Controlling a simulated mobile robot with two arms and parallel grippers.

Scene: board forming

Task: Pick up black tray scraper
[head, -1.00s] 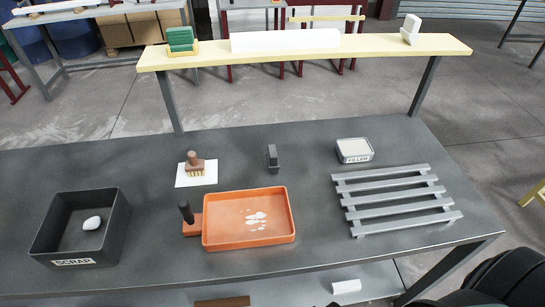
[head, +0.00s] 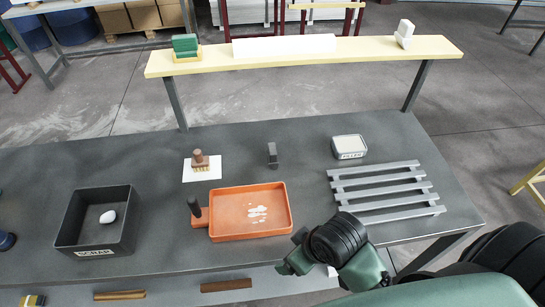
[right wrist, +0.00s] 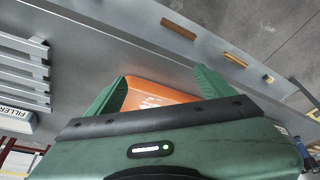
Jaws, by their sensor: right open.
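A black upright handle (head: 194,206) stands at the left end of the orange tray (head: 240,236). It looks like the scraper's handle; whether its orange-brown base is separate from the tray is unclear. The tray holds white smears. My right gripper (head: 288,256) is open and empty, beyond the tray's front right corner in the head view. In the right wrist view, the open fingers (right wrist: 160,84) frame part of the orange tray (right wrist: 150,92); the black handle does not show there. My left gripper is not in view.
A scrap bin (head: 127,206) with a white lump stands left. A brush (head: 200,160) on white paper, a dark grey block (head: 272,155), a filler container (head: 349,148) and a slatted rack (head: 385,190) lie around the tray. A raised yellow shelf (head: 350,50) spans the back.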

